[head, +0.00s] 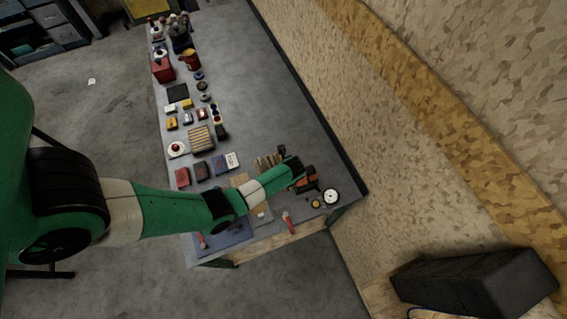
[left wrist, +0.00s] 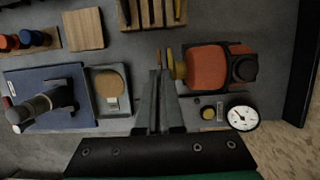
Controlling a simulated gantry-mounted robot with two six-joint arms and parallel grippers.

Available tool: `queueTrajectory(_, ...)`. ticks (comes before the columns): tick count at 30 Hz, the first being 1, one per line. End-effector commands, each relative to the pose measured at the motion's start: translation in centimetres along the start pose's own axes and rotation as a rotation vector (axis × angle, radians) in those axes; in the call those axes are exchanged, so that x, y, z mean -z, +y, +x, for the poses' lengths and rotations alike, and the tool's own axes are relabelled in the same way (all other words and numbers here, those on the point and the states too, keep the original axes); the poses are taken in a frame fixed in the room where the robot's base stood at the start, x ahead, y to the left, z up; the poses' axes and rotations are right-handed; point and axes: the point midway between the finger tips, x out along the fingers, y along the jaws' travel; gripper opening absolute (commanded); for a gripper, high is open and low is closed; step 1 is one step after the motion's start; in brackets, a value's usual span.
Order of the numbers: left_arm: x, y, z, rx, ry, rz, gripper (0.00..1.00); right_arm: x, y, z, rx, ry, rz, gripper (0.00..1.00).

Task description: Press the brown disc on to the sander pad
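The sander (left wrist: 208,66) has an orange body and a dark end, and lies on its side on the bench; it also shows in the head view (head: 305,183). Its yellowish pad (left wrist: 181,68) faces left. My left gripper (left wrist: 162,72) has its fingers close together just left of the pad. A thin brown disc (left wrist: 170,57), seen nearly edge-on, appears at its fingertips, close to the pad; whether they touch is unclear. Another brown disc (left wrist: 110,83) lies flat in a grey tray (left wrist: 122,109). My right gripper is not in view.
A white-faced gauge (left wrist: 242,117) and a small yellow-topped part (left wrist: 208,112) stand near the sander. A slatted wooden rack (left wrist: 150,14) is beyond the fingers. A blue mat (left wrist: 75,120) bears a grey tool. The bench's right side is clear (head: 275,100).

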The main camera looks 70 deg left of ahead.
Motion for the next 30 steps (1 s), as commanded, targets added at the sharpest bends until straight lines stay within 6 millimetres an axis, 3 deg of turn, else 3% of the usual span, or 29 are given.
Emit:
queueTrajectory(14,0.01,-0.76,0.01,0.000,0.000,0.000,0.00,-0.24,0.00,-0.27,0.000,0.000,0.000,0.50)
queueTrajectory(18,0.01,-0.76,0.01,0.000,0.000,0.000,0.26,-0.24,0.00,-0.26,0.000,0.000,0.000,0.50)
queueTrajectory(21,0.01,-0.76,0.00,0.000,0.000,0.000,0.39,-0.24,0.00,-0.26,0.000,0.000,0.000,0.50)
queueTrajectory(30,-0.02,-0.78,-0.28,0.001,0.000,0.000,0.39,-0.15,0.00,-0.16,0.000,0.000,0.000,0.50)
